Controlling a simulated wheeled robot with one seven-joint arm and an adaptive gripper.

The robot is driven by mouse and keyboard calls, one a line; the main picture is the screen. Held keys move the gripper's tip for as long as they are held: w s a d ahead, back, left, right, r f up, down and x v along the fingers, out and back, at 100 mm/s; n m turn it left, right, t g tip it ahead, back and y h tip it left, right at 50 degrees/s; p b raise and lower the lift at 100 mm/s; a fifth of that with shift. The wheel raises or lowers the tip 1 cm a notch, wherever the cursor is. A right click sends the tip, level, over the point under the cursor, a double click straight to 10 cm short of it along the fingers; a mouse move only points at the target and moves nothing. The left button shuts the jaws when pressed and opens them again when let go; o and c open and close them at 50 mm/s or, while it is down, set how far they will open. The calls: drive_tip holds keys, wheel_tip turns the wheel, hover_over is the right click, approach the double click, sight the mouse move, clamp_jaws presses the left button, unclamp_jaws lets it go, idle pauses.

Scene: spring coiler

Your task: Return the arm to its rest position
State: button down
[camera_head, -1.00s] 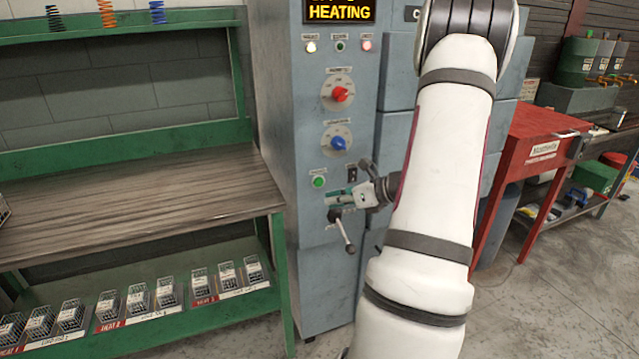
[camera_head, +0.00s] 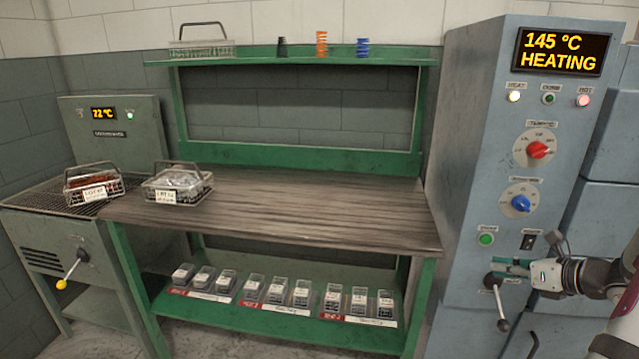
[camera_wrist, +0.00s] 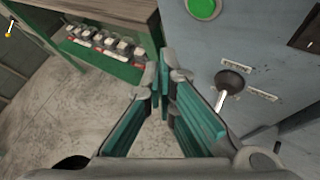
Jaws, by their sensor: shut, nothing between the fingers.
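My gripper (camera_head: 511,268) is at the right in the head view, in front of the blue-grey oven cabinet (camera_head: 465,170), near its lever handle (camera_head: 503,322) and below the green button (camera_head: 486,239). In the wrist view my gripper (camera_wrist: 162,85) has its teal-padded fingers closed together at the tips with nothing between them. The lever (camera_wrist: 229,86) stands to the right of the fingers there, apart from them. Part of my arm shows at the right edge of the head view.
The oven display (camera_head: 560,52) reads 145 °C HEATING. A green workbench (camera_head: 432,285) stands left of the oven, with wire baskets (camera_head: 178,186) on top and several small boxes on its lower shelf. Bare floor (camera_wrist: 80,120) lies below the gripper.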

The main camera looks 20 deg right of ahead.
drive_tip(key=w+a+r+n+g+y+p, duration=0.1)
drive_tip(key=a+r+n+g+y+p, duration=0.1)
drive_tip(key=a+r+n, duration=0.5)
drive_tip(key=a+r+n+g+y+p, duration=0.1)
drive_tip(key=a+r+n+g, duration=0.2)
drive_tip(key=a, duration=0.8)
drive_tip(key=w+a+r+n+g+y+p, duration=0.1)
drive_tip(key=a+r+n+y+p, duration=0.1)
drive_tip(key=a+r+n, duration=0.55)
drive_tip(key=s+a+r+n+g+h+p, duration=0.3)
drive_tip(key=s+a+r+n, duration=0.1)
drive_tip(key=s+a+n, duration=0.75)
drive_tip(key=s+a+r+n+h+p, duration=0.2)
drive_tip(key=s+r+n, duration=0.3)
drive_tip(key=s+n, duration=0.3)
drive_tip(key=shift+s+a+r+t+h, duration=0.15)
drive_tip(key=shift+s+a+t+h, duration=0.2)
drive_tip(key=shift+a+h, duration=0.3)
